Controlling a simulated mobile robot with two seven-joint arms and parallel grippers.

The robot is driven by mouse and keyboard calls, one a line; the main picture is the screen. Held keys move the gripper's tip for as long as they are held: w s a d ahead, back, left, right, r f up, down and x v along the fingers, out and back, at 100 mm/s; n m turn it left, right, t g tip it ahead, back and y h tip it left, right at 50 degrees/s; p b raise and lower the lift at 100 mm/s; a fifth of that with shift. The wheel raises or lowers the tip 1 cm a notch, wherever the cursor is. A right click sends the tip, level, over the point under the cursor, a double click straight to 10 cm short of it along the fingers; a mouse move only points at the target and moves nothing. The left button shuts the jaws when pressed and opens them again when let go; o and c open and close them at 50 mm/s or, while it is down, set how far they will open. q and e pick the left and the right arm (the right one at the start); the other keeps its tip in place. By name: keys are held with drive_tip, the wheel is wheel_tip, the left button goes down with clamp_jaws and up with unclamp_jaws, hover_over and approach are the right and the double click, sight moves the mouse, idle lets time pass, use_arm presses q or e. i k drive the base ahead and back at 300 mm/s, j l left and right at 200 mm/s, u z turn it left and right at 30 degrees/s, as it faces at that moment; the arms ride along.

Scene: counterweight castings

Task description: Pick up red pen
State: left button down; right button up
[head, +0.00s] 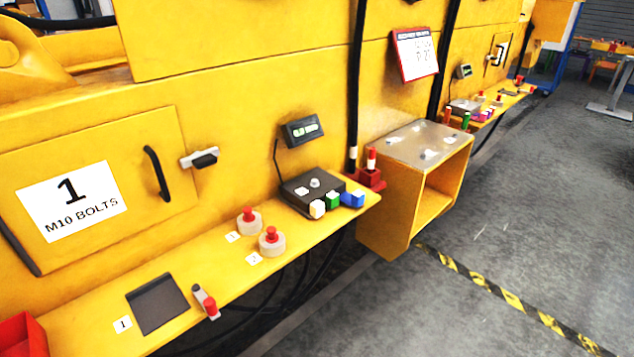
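A slim upright red-and-white object (371,159) that looks like a pen stands in a small red holder (368,178) at the right end of the near yellow shelf. Farther back, past the open yellow box, a red upright pen-like object (447,118) stands beside a green one (466,120); they are small in the view. I cannot tell for sure which is the red pen. Neither of my grippers shows in the head view.
The yellow shelf (226,291) holds a dark pad (157,303), a red-tipped lever (206,302), two red-knobbed buttons (271,241) and a black box (312,188) with coloured cubes. An open yellow box (408,209) juts out. The grey floor (520,220) at right is clear.

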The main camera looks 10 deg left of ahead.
sight(371, 153)
drive_tip(key=i+l+u, duration=0.1)
drive_tip(key=l, duration=0.25)
drive_tip(key=i+l, duration=0.3)
drive_tip(key=i+l+u, duration=0.15)
drive_tip(key=l, duration=0.2)
drive_tip(key=i+l+u, duration=0.1)
drive_tip(key=i+l, duration=0.15)
drive_tip(key=l, duration=0.15)
drive_tip(key=i+l+u, duration=0.1)
drive_tip(key=l, duration=0.25)
drive_tip(key=i+l, duration=0.2)
drive_tip(key=l, duration=0.2)
drive_tip(key=i+l+u, duration=0.15)
drive_tip(key=l, duration=0.25)
